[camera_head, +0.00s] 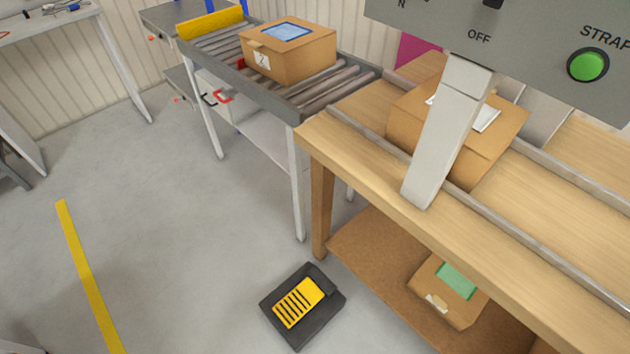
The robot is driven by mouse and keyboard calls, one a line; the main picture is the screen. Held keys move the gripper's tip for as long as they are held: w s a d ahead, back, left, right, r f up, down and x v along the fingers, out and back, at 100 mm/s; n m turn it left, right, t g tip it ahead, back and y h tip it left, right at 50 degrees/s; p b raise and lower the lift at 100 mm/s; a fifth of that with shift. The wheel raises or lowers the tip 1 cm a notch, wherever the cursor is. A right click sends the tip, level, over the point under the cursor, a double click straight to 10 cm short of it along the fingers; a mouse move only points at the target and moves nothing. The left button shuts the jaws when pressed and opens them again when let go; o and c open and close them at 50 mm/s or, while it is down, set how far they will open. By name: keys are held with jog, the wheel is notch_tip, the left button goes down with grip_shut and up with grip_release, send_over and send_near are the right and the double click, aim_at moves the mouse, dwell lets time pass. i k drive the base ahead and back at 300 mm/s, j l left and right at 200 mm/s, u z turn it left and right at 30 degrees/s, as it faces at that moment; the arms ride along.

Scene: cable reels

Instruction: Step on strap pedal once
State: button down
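The strap pedal (299,303) lies on the grey floor at the bottom middle, near the left leg of the wooden bench. It has a dark base and a yellow tread with black ribs. Nothing rests on the tread. A grey control panel (520,45) at the top right carries a green round button (588,65) under the label "STRAP", and an "OFF" mark. My gripper is not in this view.
The wooden bench (390,175) holds a cardboard box (480,150), partly behind a grey post (445,140). A lower shelf holds another box (445,310). A roller conveyor (320,90) carries a labelled box (285,50). Floor left of the pedal is clear, with a yellow line (88,280).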

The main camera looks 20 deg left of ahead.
aim_at(304, 297)
jog(key=l+u, duration=0.55)
jog(key=u, duration=0.25)
jog(key=k+l+u, duration=0.1)
jog(key=l+u, duration=0.15)
jog(key=u, duration=0.15)
